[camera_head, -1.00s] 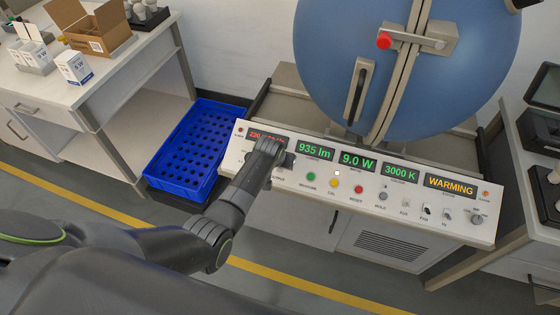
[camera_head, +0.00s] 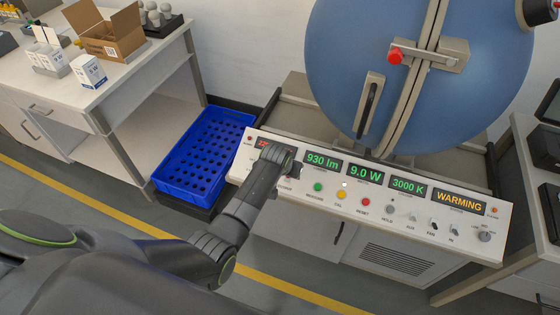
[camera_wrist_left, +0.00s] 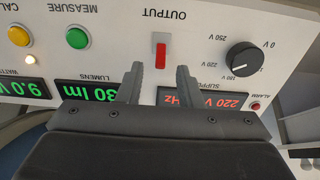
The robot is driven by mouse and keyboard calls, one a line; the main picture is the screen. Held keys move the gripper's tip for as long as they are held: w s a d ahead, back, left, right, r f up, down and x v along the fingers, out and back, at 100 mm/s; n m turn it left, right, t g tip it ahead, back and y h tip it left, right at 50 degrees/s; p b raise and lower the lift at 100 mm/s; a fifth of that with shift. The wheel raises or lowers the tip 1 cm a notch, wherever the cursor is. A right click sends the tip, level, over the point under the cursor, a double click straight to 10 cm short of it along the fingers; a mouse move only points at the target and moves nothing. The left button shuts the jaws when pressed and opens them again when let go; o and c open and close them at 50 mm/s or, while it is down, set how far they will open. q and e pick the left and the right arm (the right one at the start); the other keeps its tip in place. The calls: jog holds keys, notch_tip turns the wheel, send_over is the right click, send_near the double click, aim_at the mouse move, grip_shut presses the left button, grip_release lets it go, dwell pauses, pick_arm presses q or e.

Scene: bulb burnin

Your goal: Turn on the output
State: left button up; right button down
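The control panel (camera_head: 400,212) stands below the big blue sphere (camera_head: 390,70). My left gripper (camera_head: 284,160) is over the panel's left part and hides the OUTPUT switch in the head view. In the left wrist view, where the panel appears upside down, the OUTPUT switch (camera_wrist_left: 161,55) is a small red lever in a pale slot. My left gripper (camera_wrist_left: 160,72) is open there, its fingertips on either side of the switch line and just short of it, holding nothing. Contact cannot be told. My right gripper is not in view.
Beside the switch are the supply knob (camera_wrist_left: 243,58) and the green MEASURE button (camera_wrist_left: 77,38). Lit displays include the amber WARMING display (camera_head: 459,201). A blue crate (camera_head: 160,188) stands left of the panel. A bench (camera_head: 120,85) with boxes is at the far left.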

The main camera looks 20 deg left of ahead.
pick_arm(q)
jog(key=v, duration=1.4)
jog(key=shift+s+r+p, duration=0.2)
jog(key=shift+r+p, duration=0.15)
jog(key=shift+p, duration=0.05)
jog(key=shift+f, duration=0.1)
jog(key=s+a+f+g, duration=0.15)
jog(key=s+f, duration=0.35)
jog(key=f, duration=0.5)
jog(key=s+a+f, duration=0.3)
jog(key=s+f, duration=0.3)
jog(key=f, duration=0.4)
jog(key=s+a+f+g, duration=0.15)
jog(key=s+f, duration=0.35)
jog(key=f, duration=0.5)
jog(key=s+a+f, duration=0.2)
jog(key=s+f, duration=0.2)
jog(key=s, duration=0.6)
jog(key=s+a+f+g, duration=0.1)
jog(key=s+f, duration=0.3)
jog(key=s, duration=0.6)
jog(key=s+a+f+n+y, duration=0.1)
jog(key=s+a+f, duration=0.3)
jog(key=s, duration=0.6)
jog(key=shift+g, duration=0.3)
